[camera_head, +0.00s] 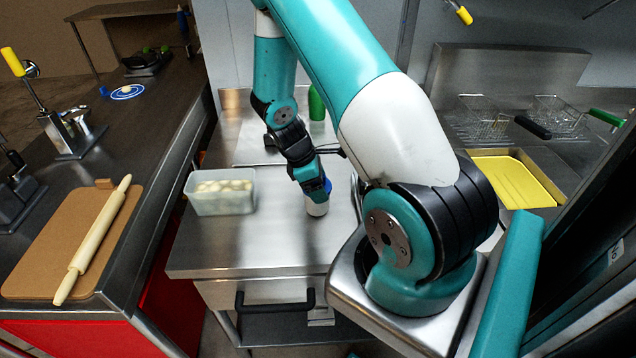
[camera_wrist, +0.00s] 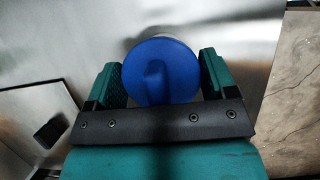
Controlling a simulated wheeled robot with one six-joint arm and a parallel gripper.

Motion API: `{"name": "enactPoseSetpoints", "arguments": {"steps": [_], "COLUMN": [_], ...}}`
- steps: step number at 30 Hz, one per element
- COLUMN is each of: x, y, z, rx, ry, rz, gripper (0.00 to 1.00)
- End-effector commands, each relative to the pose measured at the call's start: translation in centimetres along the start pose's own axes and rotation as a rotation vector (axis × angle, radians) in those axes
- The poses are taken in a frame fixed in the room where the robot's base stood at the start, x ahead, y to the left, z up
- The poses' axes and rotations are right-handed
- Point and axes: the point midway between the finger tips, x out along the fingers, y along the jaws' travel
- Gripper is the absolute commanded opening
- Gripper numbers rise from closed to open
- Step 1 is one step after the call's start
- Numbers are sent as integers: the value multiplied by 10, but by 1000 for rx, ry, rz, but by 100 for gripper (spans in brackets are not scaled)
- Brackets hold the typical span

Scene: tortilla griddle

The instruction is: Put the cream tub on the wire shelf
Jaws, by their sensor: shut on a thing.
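The cream tub (camera_head: 317,208) is a small white cylinder with a blue lid, over the middle of the steel worktop. My gripper (camera_head: 314,188) is shut on it from above, and the arm hides part of it. In the wrist view, the tub's round blue lid (camera_wrist: 148,72) sits between the two teal fingers of my gripper (camera_wrist: 161,80). I cannot tell whether the tub's base touches the worktop. I cannot make out a wire shelf in either view.
A clear container (camera_head: 222,206) of pale dough pieces stands left of the tub on the steel worktop (camera_head: 240,252). A green bottle (camera_head: 316,103) stands behind. A board with a rolling pin (camera_head: 95,235) lies on the left counter. Wire fryer baskets (camera_head: 485,122) and a yellow tray (camera_head: 512,182) are at right.

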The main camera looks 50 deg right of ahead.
Motion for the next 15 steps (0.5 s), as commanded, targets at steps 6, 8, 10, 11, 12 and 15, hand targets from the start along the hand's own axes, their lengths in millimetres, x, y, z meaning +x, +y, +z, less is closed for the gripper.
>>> {"name": "enactPoseSetpoints", "arguments": {"steps": [6, 8, 10, 11, 12, 15], "x": [4, 4, 5, 6, 8, 7], "y": [0, 0, 0, 0, 0, 0], "z": [-2, -2, -2, -2, -3, -3], "rx": [0, 0, 0, 0, 0, 0], "ry": [1, 0, 0, 0, 0, 1], "rz": [1, 1, 1, 1, 0, 0], "gripper": [45, 45, 45, 45, 45, 96]}}
